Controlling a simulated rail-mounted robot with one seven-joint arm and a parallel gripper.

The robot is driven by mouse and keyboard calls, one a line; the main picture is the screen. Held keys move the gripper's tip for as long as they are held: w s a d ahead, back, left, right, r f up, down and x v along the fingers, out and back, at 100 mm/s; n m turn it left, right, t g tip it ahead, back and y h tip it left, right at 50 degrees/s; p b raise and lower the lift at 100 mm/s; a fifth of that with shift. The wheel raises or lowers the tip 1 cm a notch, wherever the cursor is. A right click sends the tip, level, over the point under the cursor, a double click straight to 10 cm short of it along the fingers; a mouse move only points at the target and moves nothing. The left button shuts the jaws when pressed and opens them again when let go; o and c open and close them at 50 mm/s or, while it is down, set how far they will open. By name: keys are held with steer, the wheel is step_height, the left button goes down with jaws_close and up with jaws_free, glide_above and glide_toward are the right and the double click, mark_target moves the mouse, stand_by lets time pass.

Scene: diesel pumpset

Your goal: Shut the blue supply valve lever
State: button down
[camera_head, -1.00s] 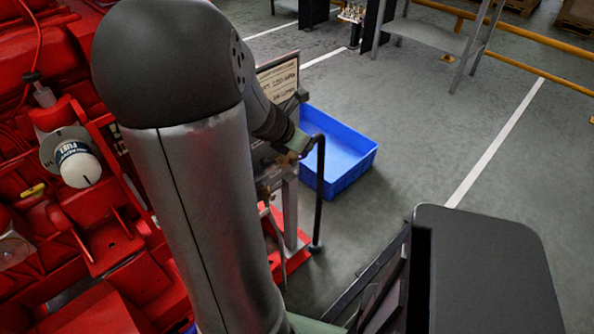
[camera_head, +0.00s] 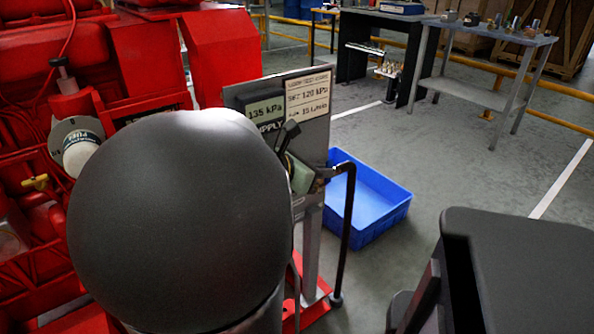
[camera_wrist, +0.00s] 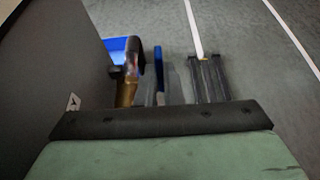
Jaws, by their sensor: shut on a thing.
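The blue supply valve lever (camera_wrist: 158,68) shows as a narrow upright blue strip in the wrist view, right of a brass pipe fitting (camera_wrist: 127,92). My gripper (camera_wrist: 178,82) is at the lever and shut on it. Its dark right finger is clear, but the contact itself is hard to make out. In the head view the green gripper body (camera_head: 301,176) is partly visible in front of the supply panel (camera_head: 315,140), right of my large dark arm joint. The lever cannot be made out in that view. The panel display reads 135 kPa.
Red pump machinery (camera_head: 140,55) with a white-capped fuel filler (camera_head: 78,148) stands at left. A black bent pipe (camera_head: 349,225) runs down beside the panel. A blue tray (camera_head: 385,222) lies on the floor behind it. A grey work table (camera_head: 480,95) stands farther back, with open floor between.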

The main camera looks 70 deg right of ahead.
steer(key=c, duration=1.6)
jaws_free()
steer(key=shift+o, duration=0.2)
steer(key=p+v, duration=0.5)
steer(key=v, duration=1.2)
steer(key=shift+r, duration=0.15)
steer(key=shift+a, duration=0.15)
